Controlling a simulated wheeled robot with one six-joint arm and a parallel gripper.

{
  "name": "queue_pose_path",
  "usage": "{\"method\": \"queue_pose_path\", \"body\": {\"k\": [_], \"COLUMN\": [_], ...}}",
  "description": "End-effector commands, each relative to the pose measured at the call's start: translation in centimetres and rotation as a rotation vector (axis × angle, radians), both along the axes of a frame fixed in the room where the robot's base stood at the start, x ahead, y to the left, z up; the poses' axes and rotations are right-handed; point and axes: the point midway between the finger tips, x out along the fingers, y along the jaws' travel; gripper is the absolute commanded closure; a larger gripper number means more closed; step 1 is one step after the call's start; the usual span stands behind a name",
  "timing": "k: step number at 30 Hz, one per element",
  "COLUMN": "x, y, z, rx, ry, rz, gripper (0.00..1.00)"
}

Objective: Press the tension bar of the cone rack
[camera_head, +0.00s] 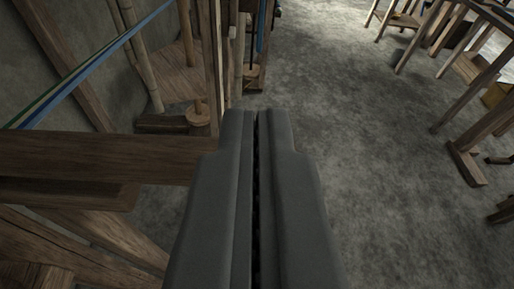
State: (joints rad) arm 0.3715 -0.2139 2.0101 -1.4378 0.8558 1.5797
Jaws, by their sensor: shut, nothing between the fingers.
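My gripper (260,116) is shut and empty, pointing away from the camera at the bottom middle of the view, above the grey floor. A wooden frame stands to its left, with a thick horizontal beam (95,158) ending close beside the gripper; whether they touch cannot be told. Upright posts (214,55) rise just beyond the fingertips, slightly left. Green and blue threads (90,66) run slantwise across the upper left. I cannot tell which of these wooden parts, if any, is the tension bar of the cone rack.
A wooden spool-like piece (198,116) stands beyond the beam, with bamboo poles (138,50) behind. Wooden stands (470,160) are at the right, with a box (495,95) near the right edge. Grey concrete floor (375,170) between is clear.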

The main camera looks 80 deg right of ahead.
Motion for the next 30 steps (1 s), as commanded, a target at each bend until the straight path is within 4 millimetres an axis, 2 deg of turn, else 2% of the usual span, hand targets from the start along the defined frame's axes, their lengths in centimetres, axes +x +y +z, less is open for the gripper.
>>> {"method": "queue_pose_path", "body": {"k": [1,3,12,18,24,30], "x": [0.1,0.0,-1.8,-2.7,-3.1,-3.2], "y": [0.0,0.6,5.6,7.9,9.0,9.1], "z": [1.2,2.2,3.6,4.2,4.5,4.6], "rx": [-0.002,-0.005,-0.007,-0.007,-0.007,-0.007], "ry": [-0.007,-0.008,-0.009,-0.010,-0.009,-0.009], "rz": [0.000,0.004,0.005,0.003,0.002,0.001], "gripper": [1.00,1.00,1.00,1.00,1.00,1.00]}}
